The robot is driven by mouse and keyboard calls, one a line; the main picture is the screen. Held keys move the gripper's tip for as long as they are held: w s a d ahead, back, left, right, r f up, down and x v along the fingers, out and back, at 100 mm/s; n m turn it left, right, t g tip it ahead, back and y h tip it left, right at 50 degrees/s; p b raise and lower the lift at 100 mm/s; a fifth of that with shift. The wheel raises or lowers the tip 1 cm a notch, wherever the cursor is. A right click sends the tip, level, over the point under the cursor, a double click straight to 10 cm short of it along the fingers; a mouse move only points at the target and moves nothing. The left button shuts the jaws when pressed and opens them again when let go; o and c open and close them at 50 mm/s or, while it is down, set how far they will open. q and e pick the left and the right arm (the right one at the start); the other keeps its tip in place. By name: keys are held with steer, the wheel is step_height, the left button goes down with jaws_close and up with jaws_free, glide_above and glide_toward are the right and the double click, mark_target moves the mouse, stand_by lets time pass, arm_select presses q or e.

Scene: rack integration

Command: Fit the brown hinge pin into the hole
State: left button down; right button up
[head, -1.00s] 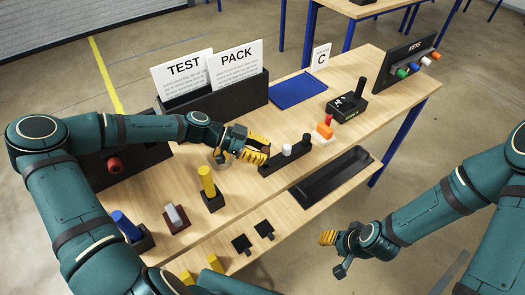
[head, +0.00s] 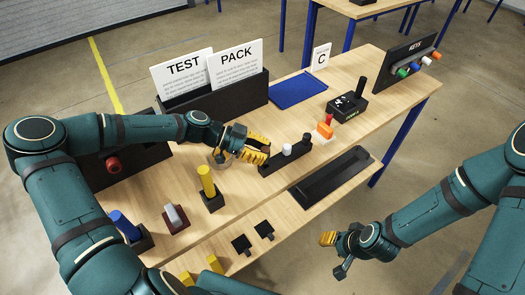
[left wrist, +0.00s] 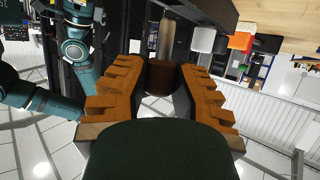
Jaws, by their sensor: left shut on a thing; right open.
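My left gripper (head: 257,150) is at the left end of a long black block (head: 272,168) on the table. In the left wrist view my left gripper (left wrist: 162,72) is shut on a brown hinge pin (left wrist: 162,79), with a paler shaft (left wrist: 166,40) reaching away beyond it. The pin does not show clearly in the head view, and I cannot see the hole or tell whether the shaft is in it. A white peg (head: 287,150) and a black peg (head: 306,139) stand on the block. My right gripper (head: 336,252) is open and empty, away from the table's front.
A yellow post (head: 207,181), a grey-white piece in a red base (head: 175,217) and a blue cylinder (head: 126,224) stand nearby. An orange piece (head: 325,131) and a black box (head: 347,107) lie beyond the block. A long black tray (head: 333,178) is at the front edge.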

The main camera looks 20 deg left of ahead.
arm_select(q)
steer(key=shift+f+b, duration=0.7)
steer(key=shift+f, duration=0.05)
stand_by(0.8)
steer(key=shift+r, duration=0.15)
steer(key=shift+r, duration=0.3)
stand_by(1.9)
steer(key=shift+f+b, duration=0.45)
steer(key=shift+r, duration=0.15)
steer(key=shift+r, duration=0.3)
stand_by(2.1)
steer(key=shift+f+b, duration=0.4)
steer(key=shift+f, duration=0.05)
